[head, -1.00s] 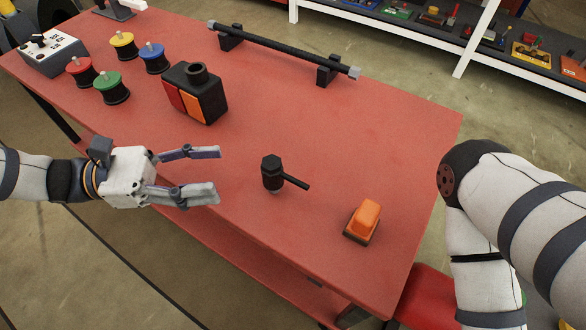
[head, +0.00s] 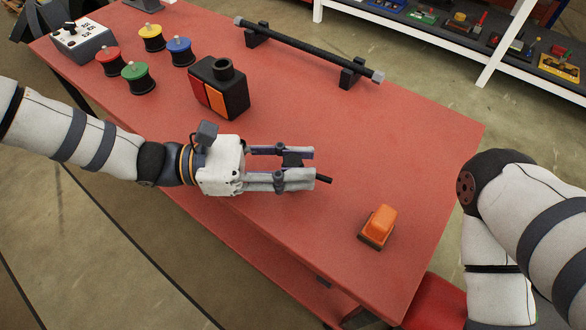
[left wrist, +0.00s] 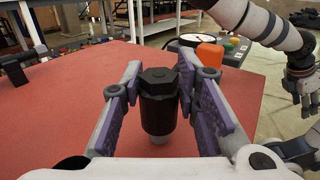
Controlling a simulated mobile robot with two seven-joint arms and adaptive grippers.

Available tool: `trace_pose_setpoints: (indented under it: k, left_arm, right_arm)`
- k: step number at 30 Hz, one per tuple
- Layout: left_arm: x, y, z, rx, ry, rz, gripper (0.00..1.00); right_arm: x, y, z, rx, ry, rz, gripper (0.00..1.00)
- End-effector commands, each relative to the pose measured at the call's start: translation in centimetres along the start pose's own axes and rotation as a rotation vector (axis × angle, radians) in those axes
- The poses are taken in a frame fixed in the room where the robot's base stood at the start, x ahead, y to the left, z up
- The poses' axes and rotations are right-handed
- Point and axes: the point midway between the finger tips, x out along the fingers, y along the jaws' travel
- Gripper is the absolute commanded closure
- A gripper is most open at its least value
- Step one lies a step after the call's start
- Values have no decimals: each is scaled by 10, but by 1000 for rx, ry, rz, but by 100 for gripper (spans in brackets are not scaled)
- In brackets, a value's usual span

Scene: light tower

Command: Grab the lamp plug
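The lamp plug is a black piece with a hexagonal head and a thin side rod; I take this to be the plug. It stands upright on the red table, and in the left wrist view the black plug (left wrist: 158,105) shows between the two fingers. In the head view the plug (head: 292,159) is mostly hidden by my left gripper (head: 290,167), with its rod tip sticking out past the fingertips. The left fingers are partly closed around it; a narrow gap shows beside it in the left wrist view. My right gripper is not clearly seen in the head view.
An orange switch block (head: 378,226) sits on the red table (head: 400,150) to the right. A black box with red and orange faces (head: 219,90) stands behind my left arm. Several coloured knobs (head: 138,77) and a black bar on stands (head: 310,52) lie farther back.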

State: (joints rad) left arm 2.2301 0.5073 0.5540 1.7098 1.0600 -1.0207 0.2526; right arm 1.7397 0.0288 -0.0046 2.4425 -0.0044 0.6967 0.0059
Motion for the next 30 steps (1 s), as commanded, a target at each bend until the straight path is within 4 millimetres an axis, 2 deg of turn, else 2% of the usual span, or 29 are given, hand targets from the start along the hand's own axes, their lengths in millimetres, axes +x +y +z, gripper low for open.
trace_pose_setpoints:
  k: [1, 2, 3, 12, 16, 18, 25, 30]
  left_arm:
    - [0, 0, 0, 0, 0, 0, 90]
    - [0, 0, 0, 0, 0, 0, 97]
    - [0, 0, 0, 0, 0, 0, 100]
    - [0, 0, 3, 1, 0, 0, 100]
    - [0, 0, 19, 4, -2, 0, 100]
    - [-1, 0, 35, 5, -3, 0, 100]
    - [-1, -51, 98, 5, -5, 0, 100]
    - [-1, -98, 115, 1, -4, -1, 100]
  right_arm:
    - [0, 0, 0, 0, 0, 0, 60]
    - [0, 0, 0, 0, 0, 0, 60]
    - [0, 0, 0, 0, 0, 0, 60]
    - [0, 0, 0, 0, 1, 0, 60]
    - [-3, 0, 0, 0, 5, 0, 60]
    - [-6, 0, 1, 0, 8, 0, 60]
    - [-26, 0, 3, 0, 36, -1, 60]
    - [-32, 0, 4, 0, 44, -1, 60]
